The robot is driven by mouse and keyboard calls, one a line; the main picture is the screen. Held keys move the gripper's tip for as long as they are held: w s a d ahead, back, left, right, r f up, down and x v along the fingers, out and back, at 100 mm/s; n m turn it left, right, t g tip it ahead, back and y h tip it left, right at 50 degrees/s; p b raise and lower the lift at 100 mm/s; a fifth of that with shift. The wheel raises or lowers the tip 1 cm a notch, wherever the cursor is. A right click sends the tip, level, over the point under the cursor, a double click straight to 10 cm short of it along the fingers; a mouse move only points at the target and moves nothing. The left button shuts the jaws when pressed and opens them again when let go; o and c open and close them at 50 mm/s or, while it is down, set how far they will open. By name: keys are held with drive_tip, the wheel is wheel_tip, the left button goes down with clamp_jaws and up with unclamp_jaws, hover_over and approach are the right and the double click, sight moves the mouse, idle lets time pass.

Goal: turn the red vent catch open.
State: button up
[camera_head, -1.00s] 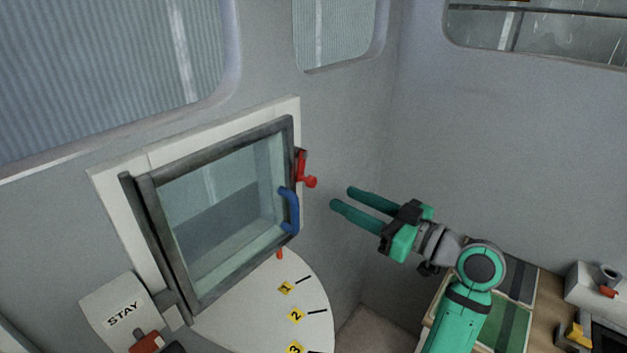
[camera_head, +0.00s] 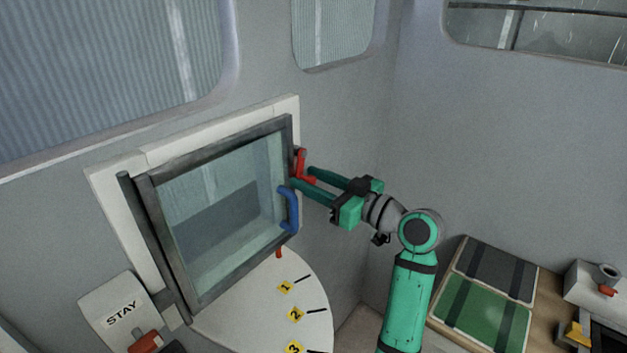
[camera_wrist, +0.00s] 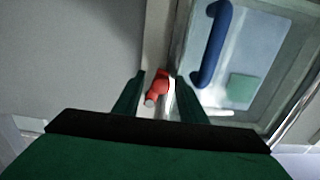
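The red vent catch (camera_head: 301,164) is on the right side of the vent's frame in the head view, its knob pointing toward my gripper. My gripper (camera_head: 302,177) has its two green fingers at the catch, one on each side of the knob. In the wrist view the red catch (camera_wrist: 158,88) lies between the open fingers (camera_wrist: 155,84), with gaps seen beside it. The vent window (camera_head: 225,205) has a dark frame and looks closed. Its blue handle (camera_head: 290,209) is just below the catch and also shows in the wrist view (camera_wrist: 211,45).
A white numbered dial plate (camera_head: 255,305) lies below the vent. A STAY label plate (camera_head: 122,312) with a red knob (camera_head: 145,342) is at lower left. The wall right of the vent is clear.

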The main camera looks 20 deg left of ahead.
drive_tip(key=shift+s+a, duration=0.1)
drive_tip(key=shift+a, duration=0.1)
clamp_jaws()
drive_tip(key=shift+w+d+n, duration=0.2)
drive_tip(key=shift+w+n, duration=0.15)
drive_tip(key=shift+n, duration=0.4)
drive_tip(key=shift+w+d+n, duration=0.2)
drive_tip(key=shift+w+n, duration=0.1)
drive_tip(key=shift+n, duration=0.45)
drive_tip(key=shift+c, duration=0.4)
unclamp_jaws()
drive_tip(key=shift+o, duration=0.4)
